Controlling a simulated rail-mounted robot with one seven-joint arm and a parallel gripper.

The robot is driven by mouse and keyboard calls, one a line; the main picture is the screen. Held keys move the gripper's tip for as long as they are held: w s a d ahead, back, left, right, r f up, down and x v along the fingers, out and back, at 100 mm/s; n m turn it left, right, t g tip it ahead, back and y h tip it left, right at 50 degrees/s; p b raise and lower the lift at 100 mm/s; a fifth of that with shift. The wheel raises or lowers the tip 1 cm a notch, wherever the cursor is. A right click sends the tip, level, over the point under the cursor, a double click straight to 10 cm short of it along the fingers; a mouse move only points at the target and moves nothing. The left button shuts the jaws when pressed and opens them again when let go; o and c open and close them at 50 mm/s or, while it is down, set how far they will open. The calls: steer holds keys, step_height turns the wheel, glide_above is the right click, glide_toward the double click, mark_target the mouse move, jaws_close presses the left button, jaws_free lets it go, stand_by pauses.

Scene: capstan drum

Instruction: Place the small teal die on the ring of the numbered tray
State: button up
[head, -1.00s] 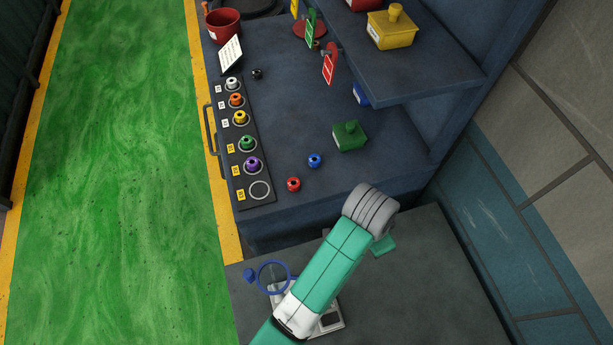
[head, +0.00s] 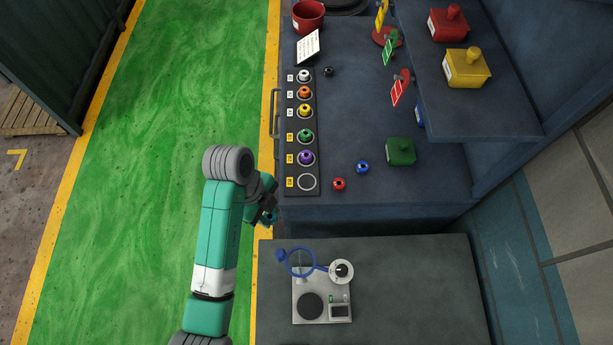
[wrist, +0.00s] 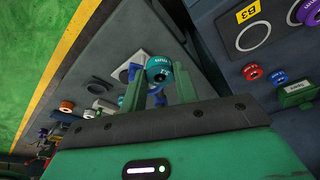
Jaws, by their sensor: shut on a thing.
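My gripper (wrist: 158,92) is shut on the small teal die (wrist: 158,70), a round-shouldered piece with a dark hole, held between the fingertips in the wrist view. In the head view my gripper (head: 266,214) is just left of the bench's near corner, and the die there is mostly hidden. The numbered tray (head: 313,168) is a dark strip along the bench's left edge with yellow and white labels. Its nearest ring (head: 306,182) is empty; it also shows in the wrist view (wrist: 253,36) beside a B3 label, right of the held die. The other rings hold coloured pieces.
A red piece (head: 339,184) and a blue piece (head: 362,167) stand right of the tray, with a green lidded box (head: 401,150) beyond. A grey device (head: 322,296) with a blue hoop is on the lower table. A shelf (head: 470,110) overhangs the bench at right.

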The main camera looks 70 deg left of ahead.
glide_above(308, 182)
steer(key=shift+s+a+f, duration=0.25)
steer(key=shift+s+f, duration=0.1)
steer(key=shift+f, duration=2.1)
steer(key=shift+f, duration=0.1)
steer(key=o, duration=1.1)
steer(key=shift+c, duration=0.2)
steer(key=v, duration=1.2)
steer(key=shift+w, duration=0.1)
